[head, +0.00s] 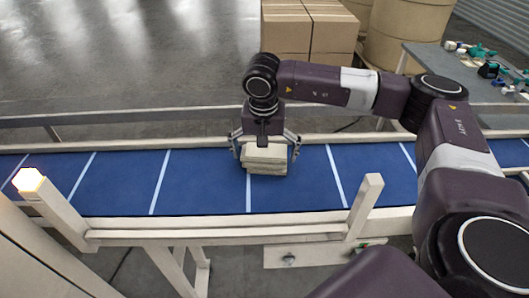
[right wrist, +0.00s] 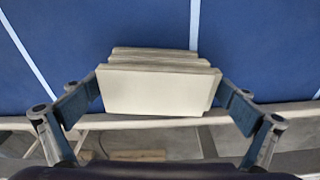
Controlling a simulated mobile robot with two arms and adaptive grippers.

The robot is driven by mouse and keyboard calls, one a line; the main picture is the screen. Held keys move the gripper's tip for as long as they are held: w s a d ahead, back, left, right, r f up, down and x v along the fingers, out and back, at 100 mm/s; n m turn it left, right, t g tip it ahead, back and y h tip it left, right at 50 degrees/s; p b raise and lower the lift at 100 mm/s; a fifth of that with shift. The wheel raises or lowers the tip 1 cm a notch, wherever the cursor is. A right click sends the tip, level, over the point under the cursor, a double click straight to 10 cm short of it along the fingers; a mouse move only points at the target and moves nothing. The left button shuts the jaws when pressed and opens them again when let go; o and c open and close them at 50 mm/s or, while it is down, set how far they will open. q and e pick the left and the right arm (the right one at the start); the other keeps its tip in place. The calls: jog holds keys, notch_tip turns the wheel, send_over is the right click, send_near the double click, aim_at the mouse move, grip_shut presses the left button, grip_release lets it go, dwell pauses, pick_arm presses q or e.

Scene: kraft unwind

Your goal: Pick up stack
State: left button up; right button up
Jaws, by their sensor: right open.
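A stack of several flat beige pieces (head: 265,160) lies on the blue conveyor belt, a little uneven at its edges. My right gripper (head: 265,150) is directly above and around it, its fingers spread on the left and right sides. In the right wrist view the stack (right wrist: 155,88) sits between the two open fingers of the gripper (right wrist: 160,98). The fingers look close to the stack's sides; I cannot tell whether they touch. My left gripper is not in view.
The blue conveyor belt (head: 110,185) with white cross lines has pale side rails. A post with a glowing lamp (head: 30,180) stands at the left, and another post (head: 367,195) at the front right. Cardboard boxes (head: 305,30) and a table with tools (head: 465,75) are behind.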

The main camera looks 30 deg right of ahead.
jog(key=shift+f, duration=0.15)
jog(key=c, duration=1.2)
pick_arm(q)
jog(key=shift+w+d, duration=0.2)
pick_arm(e)
jog(key=shift+c, duration=0.2)
